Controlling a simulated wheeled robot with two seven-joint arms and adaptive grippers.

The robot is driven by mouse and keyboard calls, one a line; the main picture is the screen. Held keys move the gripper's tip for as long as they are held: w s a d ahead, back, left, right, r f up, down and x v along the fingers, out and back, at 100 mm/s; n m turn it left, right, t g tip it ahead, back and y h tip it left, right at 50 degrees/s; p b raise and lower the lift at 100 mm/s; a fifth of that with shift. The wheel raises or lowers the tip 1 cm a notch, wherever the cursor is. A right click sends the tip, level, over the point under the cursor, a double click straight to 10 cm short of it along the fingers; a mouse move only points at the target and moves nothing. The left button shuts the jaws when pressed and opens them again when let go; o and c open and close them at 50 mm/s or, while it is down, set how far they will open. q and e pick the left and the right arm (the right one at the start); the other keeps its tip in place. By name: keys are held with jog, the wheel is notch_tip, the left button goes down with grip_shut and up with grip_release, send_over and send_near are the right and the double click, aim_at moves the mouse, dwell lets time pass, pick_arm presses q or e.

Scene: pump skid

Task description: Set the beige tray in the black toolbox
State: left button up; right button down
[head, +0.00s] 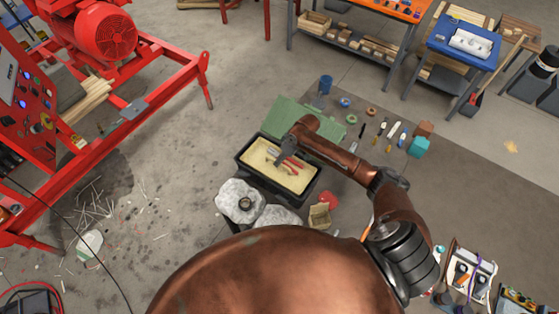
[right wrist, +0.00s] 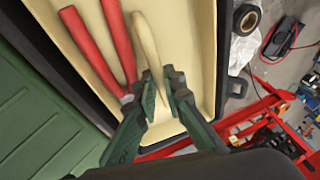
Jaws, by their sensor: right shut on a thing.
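The black toolbox (head: 262,181) stands open in the middle of the head view, its green lid (head: 283,112) at the back. The beige tray (head: 257,156) lies within the toolbox's outline, with red-handled tools (right wrist: 98,45) in it. My right gripper (head: 282,157) is over the tray; in the right wrist view its green fingers (right wrist: 168,82) are shut on a cream bar that looks like the tray's handle (right wrist: 147,45). The black rim (right wrist: 222,50) shows beside the tray. I cannot tell whether the tray rests or hangs slightly raised. My left gripper is out of view.
White lumpy bags (head: 240,200), a small open cardboard box (head: 319,215) and a red round thing (head: 329,199) are close in front of the toolbox. A red pump skid (head: 130,110) stands on the left.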

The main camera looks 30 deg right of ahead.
jog(key=shift+f+b, duration=0.35)
jog(key=shift+f, duration=0.35)
jog(key=c, duration=1.9)
grip_release()
jog(key=shift+c, duration=0.2)
jog(key=shift+s, duration=0.1)
jog(key=v, duration=1.2)
